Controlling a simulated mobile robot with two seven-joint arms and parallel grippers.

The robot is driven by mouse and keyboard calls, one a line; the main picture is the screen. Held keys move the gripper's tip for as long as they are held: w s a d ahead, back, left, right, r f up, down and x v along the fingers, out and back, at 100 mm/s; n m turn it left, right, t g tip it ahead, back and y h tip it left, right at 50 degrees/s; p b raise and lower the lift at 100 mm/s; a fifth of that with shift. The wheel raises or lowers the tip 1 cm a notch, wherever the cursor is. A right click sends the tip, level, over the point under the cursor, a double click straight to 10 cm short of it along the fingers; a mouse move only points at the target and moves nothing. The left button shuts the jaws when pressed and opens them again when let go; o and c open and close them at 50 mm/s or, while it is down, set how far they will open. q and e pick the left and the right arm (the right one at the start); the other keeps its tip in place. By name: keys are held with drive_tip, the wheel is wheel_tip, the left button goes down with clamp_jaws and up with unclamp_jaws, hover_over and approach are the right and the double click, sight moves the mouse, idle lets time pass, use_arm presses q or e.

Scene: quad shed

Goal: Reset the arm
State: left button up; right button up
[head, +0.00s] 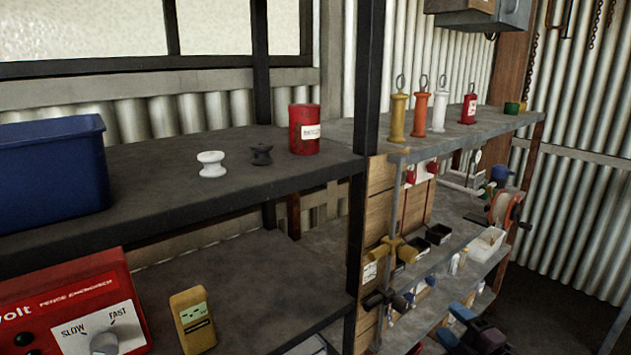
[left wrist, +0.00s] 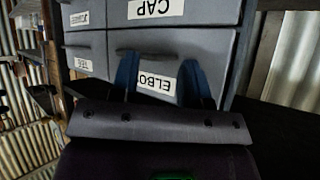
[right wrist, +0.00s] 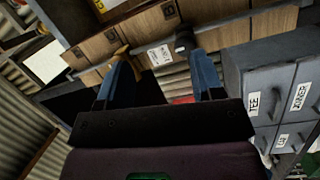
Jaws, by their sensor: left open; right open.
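My right gripper (head: 455,326) shows at the bottom right of the head view, in front of the lower shelves. In the right wrist view the right gripper (right wrist: 155,72) is open, its two blue fingers apart with nothing between them. Behind it are a wooden panel (right wrist: 100,48) and a small white label. My left gripper (left wrist: 157,78) is open and empty in the left wrist view. Its blue fingers are in front of grey drawers (left wrist: 185,42) labelled CAP and ELBO; whether they touch cannot be told. I do not make out the left gripper in the head view.
A shelf (head: 130,208) holds a blue bin (head: 50,175), white and black insulators and a red can (head: 304,130). A red fence energiser (head: 65,285) and yellow tester (head: 192,320) sit below. Handled tools stick out near a dark post (head: 363,110). Grey drawers (right wrist: 275,90) stand right in the right wrist view.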

drive_tip(key=s+f+m+g+h, duration=0.2)
drive_tip(key=s+f+m, duration=0.4)
drive_tip(key=s, duration=0.4)
drive_tip(key=s+a+f+m+g+h, duration=0.1)
drive_tip(key=s+f+m+g+h, duration=0.1)
drive_tip(key=s+f+m, duration=0.4)
drive_tip(key=s+f+m+g+h, duration=0.2)
drive_tip(key=s+f+m, duration=0.4)
drive_tip(key=s, duration=0.7)
drive_tip(key=shift+s+a+f+m+h, duration=0.2)
drive_tip(key=shift+s+m+h, duration=0.25)
drive_tip(key=shift+h, duration=0.35)
